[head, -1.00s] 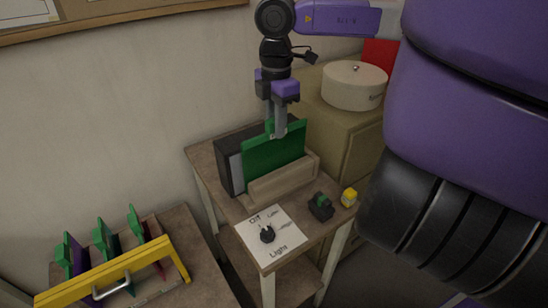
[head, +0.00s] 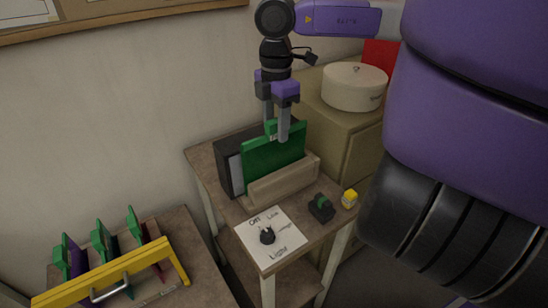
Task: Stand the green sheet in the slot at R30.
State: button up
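The green sheet (head: 272,158) stands upright in the head view, its lower edge hidden behind the front of a wooden holder (head: 285,184) on the small table. A green grip tab (head: 271,128) shows at its top edge. My gripper (head: 276,138) is over the top of the sheet, pointing down. Its fingers are spread, one on each side of the tab, with a gap visible. I cannot read any R30 mark, and the slot itself is hidden.
A dark box with a pale panel (head: 236,171) stands behind the sheet. A light dial card (head: 270,238), a black-and-green device (head: 321,207) and a yellow cube (head: 349,199) lie in front. A yellow-handled rack (head: 110,273) holds several green-tabbed sheets. A white pot (head: 354,86) stands right.

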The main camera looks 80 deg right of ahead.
jog(key=shift+r+p, duration=1.15)
jog(key=shift+r, duration=2.35)
